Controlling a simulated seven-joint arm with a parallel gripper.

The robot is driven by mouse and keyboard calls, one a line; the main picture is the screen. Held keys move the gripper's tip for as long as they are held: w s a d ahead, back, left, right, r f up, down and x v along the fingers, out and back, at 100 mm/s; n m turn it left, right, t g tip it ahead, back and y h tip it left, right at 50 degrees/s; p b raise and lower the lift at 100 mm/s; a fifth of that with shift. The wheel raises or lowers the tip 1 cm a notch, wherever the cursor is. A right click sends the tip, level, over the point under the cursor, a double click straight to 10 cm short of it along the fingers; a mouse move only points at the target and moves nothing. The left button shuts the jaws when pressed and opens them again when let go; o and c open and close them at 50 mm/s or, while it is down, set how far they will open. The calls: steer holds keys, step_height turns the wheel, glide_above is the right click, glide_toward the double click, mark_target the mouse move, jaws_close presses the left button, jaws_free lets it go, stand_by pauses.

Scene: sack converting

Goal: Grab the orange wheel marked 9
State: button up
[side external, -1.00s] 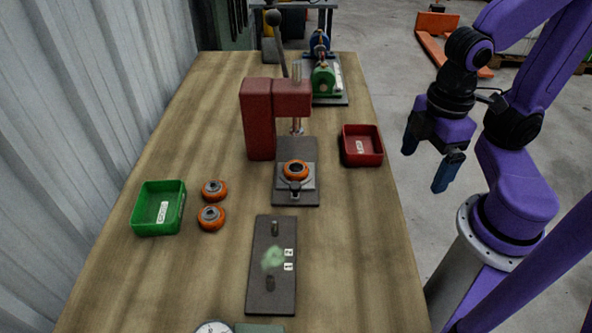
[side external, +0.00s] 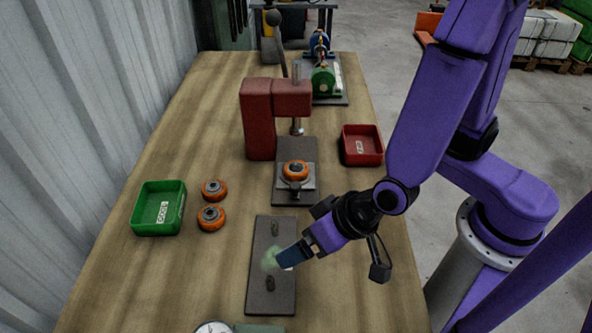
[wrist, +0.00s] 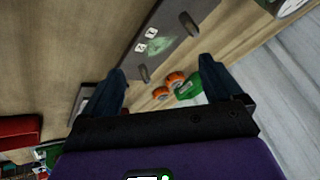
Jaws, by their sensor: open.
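Two orange wheels with grey hubs lie on the bench right of the green bin, a rear one (side external: 214,189) and a front one (side external: 211,217). A third orange wheel (side external: 295,170) sits in the fixture under the red press. No 9 is readable on any of them. My gripper (side external: 285,258) is open and empty above the dark plate with pegs (side external: 259,290), right of the two loose wheels. In the wrist view, two orange wheels (wrist: 175,78) (wrist: 160,92) show small, beyond the open fingers (wrist: 163,66).
The green bin (side external: 140,222) stands left and the red bin (side external: 376,160) right. The red press (side external: 258,120) stands between them. The dark plate has two upright pegs and a pale green smear. Bare bench lies between the plate and the loose wheels.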

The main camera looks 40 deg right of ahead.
steer(key=w+d+m+t+h, duration=0.1)
steer(key=w+d+f+m+t+h, duration=0.1)
steer(key=d+t+h, duration=0.1)
steer(key=shift+w+d, duration=0.1)
steer(key=shift+d, duration=0.1)
steer(key=d+r+m+t+h, duration=0.2)
steer(key=d+r+t+h, duration=0.1)
steer(key=d+t+h, duration=0.15)
steer(key=h, duration=0.1)
glide_toward(293, 163)
steer(key=shift+m+g, duration=0.3)
steer(key=shift+g, duration=0.05)
steer(key=shift+r+x, duration=0.15)
steer(key=shift+x, duration=1.35)
steer(key=shift+r+x, duration=0.1)
steer(key=shift+x, duration=1.4)
steer(key=shift+w, duration=0.1)
steer(key=c, duration=1.4)
steer(key=shift+o, duration=0.2)
